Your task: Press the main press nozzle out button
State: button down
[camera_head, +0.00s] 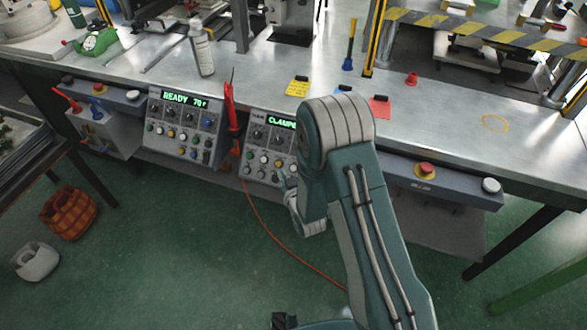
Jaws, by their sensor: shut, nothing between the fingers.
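The right control panel (262,150) is a grey sloped box on the bench's front with a green display reading "CLAMP", partly cut off by my arm. It has knobs and rows of small coloured buttons. The labels are too small to read, so I cannot tell which button is the main press nozzle out button. The left control panel (183,128) shows "READY" and has similar knobs and buttons. My gripper (283,184) is shut and empty, small and partly hidden at the right panel's lower right edge. I cannot tell whether it touches a button.
My arm covers the right panel's right side. A red tool (231,108) stands upright between the panels, with an orange cable (262,225) hanging to the floor. A red stop button (426,169) sits farther right. A spray can (201,50) and coloured tags are on the metal bench (440,120).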

aim_at(294, 168)
jog(key=shift+w+d+f, duration=0.4)
jog(key=shift+w+f, duration=0.55)
jog(key=shift+w, duration=0.1)
jog(key=shift+w+d+f, duration=0.4)
jog(key=shift+w+f, duration=0.5)
jog(key=shift+w, duration=0.2)
jog(key=shift+w+d+f, duration=0.4)
jog(key=shift+w+f, duration=0.55)
jog(key=shift+w, duration=0.1)
jog(key=shift+w+d+f, duration=0.1)
jog(key=shift+w+f, duration=0.1)
jog(key=shift+w, duration=0.05)
